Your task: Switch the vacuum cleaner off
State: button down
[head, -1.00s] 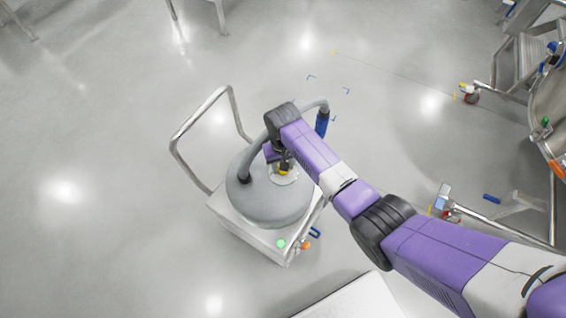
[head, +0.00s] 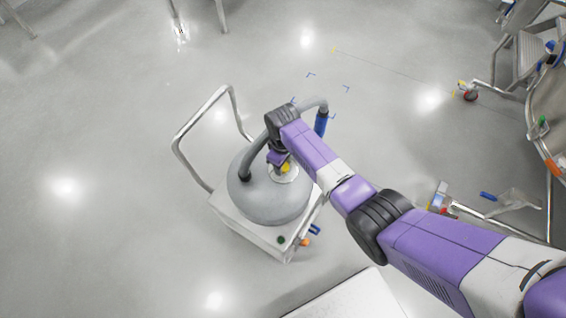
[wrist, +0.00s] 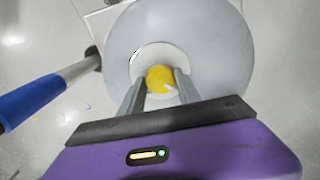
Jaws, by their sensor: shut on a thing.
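The vacuum cleaner (head: 265,200) has a grey domed top on a white square base and stands in the middle of the head view. Its yellow knob (wrist: 158,77), with a white pointer mark, sits on a pale round plate (wrist: 139,62) on top of the dome. The knob also shows in the head view (head: 286,168). My gripper (wrist: 161,82) is shut on the knob, one finger on each side, reaching from above. The round lamp (head: 281,240) on the base is dark green and unlit.
A grey hose with a blue end (head: 321,124) curves beside my wrist. The cleaner's metal push handle (head: 184,133) rises at its left. A white surface (head: 345,300) is at the bottom, and wheeled steel equipment (head: 515,70) stands at the right. Floor to the left is clear.

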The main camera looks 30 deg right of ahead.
dwell(0.3)
jog(key=c, duration=0.9)
grip_release()
jog(key=shift+o, duration=0.2)
jog(key=shift+r+p, duration=0.3)
jog(key=shift+r, duration=3.6)
